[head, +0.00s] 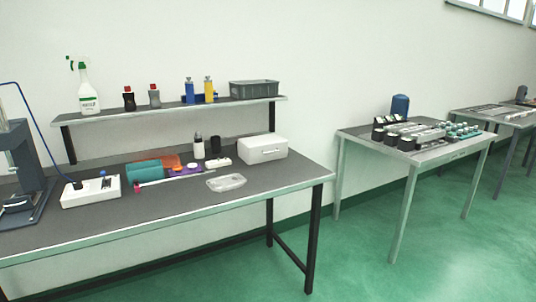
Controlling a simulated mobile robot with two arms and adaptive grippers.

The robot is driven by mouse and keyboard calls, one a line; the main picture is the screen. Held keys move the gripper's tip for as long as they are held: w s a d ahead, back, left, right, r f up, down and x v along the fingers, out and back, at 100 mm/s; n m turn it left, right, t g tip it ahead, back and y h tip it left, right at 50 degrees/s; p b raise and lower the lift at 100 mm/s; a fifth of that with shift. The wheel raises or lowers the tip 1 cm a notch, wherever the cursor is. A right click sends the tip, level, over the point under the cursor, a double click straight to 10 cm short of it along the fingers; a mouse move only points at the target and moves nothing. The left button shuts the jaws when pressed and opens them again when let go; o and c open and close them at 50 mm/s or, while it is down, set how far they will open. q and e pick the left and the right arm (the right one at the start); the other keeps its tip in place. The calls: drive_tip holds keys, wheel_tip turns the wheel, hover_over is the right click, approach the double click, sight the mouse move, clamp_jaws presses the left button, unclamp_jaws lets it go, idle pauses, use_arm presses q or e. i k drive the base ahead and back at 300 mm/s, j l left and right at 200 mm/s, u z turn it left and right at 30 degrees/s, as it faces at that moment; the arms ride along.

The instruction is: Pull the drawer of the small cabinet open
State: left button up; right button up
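The small white cabinet (262,149) stands on the right part of the dark workbench top, towards its back. Its drawer front (268,155) faces the room and carries a small handle (271,151). The drawer looks shut. Neither of my grippers shows in the head view, so nothing is seen touching the cabinet.
A clear plastic tray (226,182) lies in front and left of the cabinet on the workbench (200,208). A shelf (180,108) runs above. Green floor (350,265) is free in front.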

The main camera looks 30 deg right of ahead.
sight(265, 147)
drive_tip(key=i+l, duration=0.15)
drive_tip(key=l, duration=0.15)
drive_tip(key=i+l+u, duration=0.15)
drive_tip(key=l, duration=0.15)
drive_tip(key=i+l, duration=0.15)
drive_tip(key=l, duration=0.15)
drive_tip(key=i+l+u, duration=0.1)
drive_tip(key=l, duration=0.25)
